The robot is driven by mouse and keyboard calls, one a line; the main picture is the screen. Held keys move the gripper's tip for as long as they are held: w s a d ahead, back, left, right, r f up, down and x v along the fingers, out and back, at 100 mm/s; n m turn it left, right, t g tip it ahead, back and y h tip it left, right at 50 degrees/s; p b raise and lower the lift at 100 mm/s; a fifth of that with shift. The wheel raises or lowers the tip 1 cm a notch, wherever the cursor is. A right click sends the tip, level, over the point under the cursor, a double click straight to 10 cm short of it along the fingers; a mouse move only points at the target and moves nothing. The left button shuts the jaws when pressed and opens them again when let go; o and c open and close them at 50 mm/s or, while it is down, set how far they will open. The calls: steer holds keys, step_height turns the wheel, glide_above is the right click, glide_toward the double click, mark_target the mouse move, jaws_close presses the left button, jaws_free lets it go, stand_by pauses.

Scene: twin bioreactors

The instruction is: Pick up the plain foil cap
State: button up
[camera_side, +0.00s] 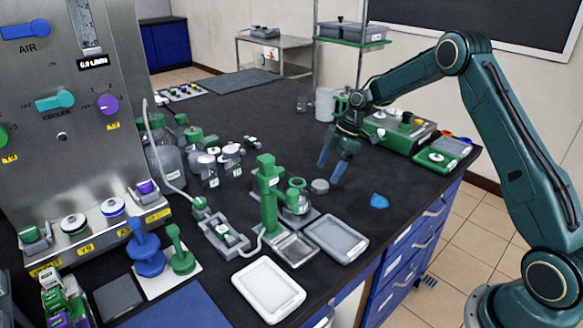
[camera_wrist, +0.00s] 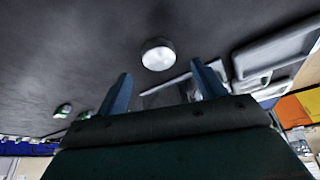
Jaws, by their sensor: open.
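The plain foil cap is a small grey-silver disc (camera_side: 320,186) on the dark bench, near the green stand. In the wrist view the cap (camera_wrist: 157,55) shows as a pale round piece beyond the fingertips, roughly centred between them. My gripper (camera_side: 330,170) has two blue fingers pointing down, spread apart with nothing between them. In the side view the fingertips are just above and behind the cap, and I see no contact. In the wrist view my gripper (camera_wrist: 161,72) is also open and empty.
A green stand (camera_side: 268,200) with a glass vessel (camera_side: 297,203) stands close left of the cap. Grey trays (camera_side: 336,238) lie in front. A blue piece (camera_side: 379,201) lies to the right. A green-and-grey device (camera_side: 398,129) is behind. Bench around the blue piece is clear.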

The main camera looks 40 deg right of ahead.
mark_target(320, 184)
steer(key=shift+x, duration=2.45)
steer(key=shift+w+a, duration=0.1)
steer(key=shift+w, duration=0.05)
steer(key=c, duration=1)
